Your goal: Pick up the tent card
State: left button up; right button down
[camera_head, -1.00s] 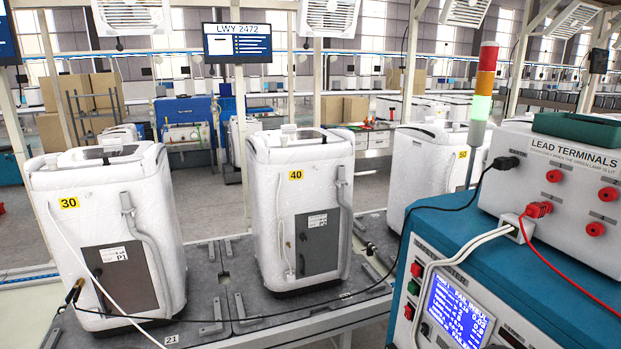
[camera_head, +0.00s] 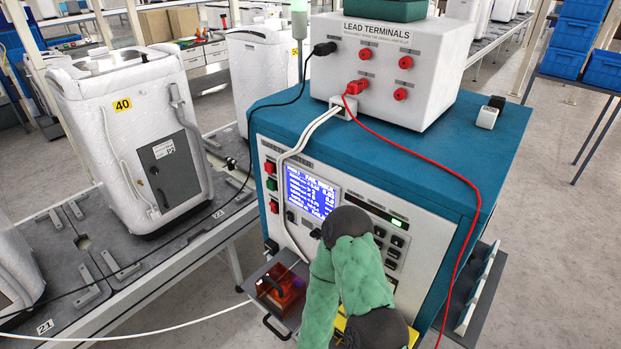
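I cannot pick out a tent card for certain. A small white piece with a black part (camera_head: 488,114) stands on the blue top of the test cabinet (camera_head: 478,150), right of the lead terminals box; I cannot tell what it is. A yellow thing (camera_head: 340,324) shows low in front of the cabinet, mostly hidden by my arm. One of my arms, green-sleeved with dark joints, rises from the bottom middle in front of the cabinet. Neither gripper's fingers show.
The white lead terminals box (camera_head: 385,75) stands on the cabinet, with a red lead (camera_head: 455,178) hanging down the right side. A pull-out tray (camera_head: 262,318) holds an orange-red see-through box (camera_head: 281,289). White unit 40 (camera_head: 130,135) stands on the conveyor at left.

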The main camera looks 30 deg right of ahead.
aim_at(475, 296)
jog(key=k+l, duration=0.3)
jog(key=k+l+z, duration=0.1)
jog(key=k+l, duration=0.2)
jog(key=l, duration=0.25)
jog(key=k+l, duration=0.3)
jog(key=l, duration=0.15)
jog(key=k+l+z, duration=0.1)
jog(key=k+l, duration=0.2)
jog(key=l, duration=0.15)
jog(key=i+l, duration=0.1)
jog(key=l, duration=0.25)
jog(key=i+l, duration=0.1)
jog(key=l, duration=0.25)
jog(key=i+l+z, duration=0.1)
jog(key=l, duration=0.25)
jog(key=i+l, duration=0.1)
jog(key=l, duration=0.25)
jog(key=i+l, duration=0.1)
jog(key=l, duration=0.25)
